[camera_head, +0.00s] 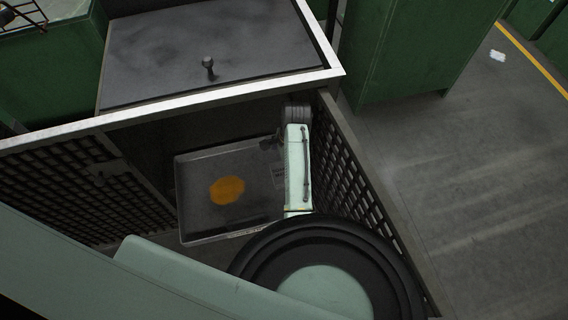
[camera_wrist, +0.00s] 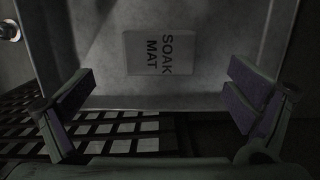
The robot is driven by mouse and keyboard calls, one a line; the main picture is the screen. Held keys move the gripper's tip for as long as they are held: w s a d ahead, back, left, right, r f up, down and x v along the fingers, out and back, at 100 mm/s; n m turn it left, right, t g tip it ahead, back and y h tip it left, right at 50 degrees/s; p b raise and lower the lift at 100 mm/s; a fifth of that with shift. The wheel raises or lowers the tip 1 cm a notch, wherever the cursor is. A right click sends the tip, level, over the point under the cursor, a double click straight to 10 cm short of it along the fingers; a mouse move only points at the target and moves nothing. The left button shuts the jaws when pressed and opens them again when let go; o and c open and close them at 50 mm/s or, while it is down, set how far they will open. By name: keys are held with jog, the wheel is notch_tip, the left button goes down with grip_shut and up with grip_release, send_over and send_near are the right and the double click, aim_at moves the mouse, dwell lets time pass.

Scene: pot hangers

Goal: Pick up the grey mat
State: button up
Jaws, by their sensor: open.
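The grey mat (camera_head: 200,165) is a flat, pale-edged rectangle with an orange patch, inside the dark mesh-sided enclosure. In the wrist view, the mat (camera_wrist: 215,60) fills the upper middle and bears a white label (camera_wrist: 160,52) reading SOAK MAT. My gripper (camera_wrist: 160,95) is open, with its two purple-padded fingers wide apart at the left and right, and nothing between the pads. In the head view my gripper (camera_head: 269,143) is small and dark at the mat's upper right edge, partly hidden by my arm. Contact with the mat cannot be told.
Dark mesh panels stand left (camera_head: 70,190) and right (camera_head: 350,180) of the mat. A dark worktop (camera_head: 200,45) with a white edge and a small knob (camera_head: 208,66) covers the enclosure's back. A green cabinet (camera_head: 415,50) stands behind right.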

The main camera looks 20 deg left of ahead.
aim_at(280, 172)
jog(key=shift+s+a+f, duration=0.1)
jog(key=shift+s+f, duration=0.15)
jog(key=shift+f, duration=0.6)
jog(key=f, duration=0.1)
jog(key=f+p, duration=0.1)
jog(key=f, duration=0.3)
jog(key=shift+s+a+f+p, duration=0.1)
jog(key=shift+a+p, duration=0.2)
jog(key=shift+c, duration=0.3)
jog(key=c, duration=1.1)
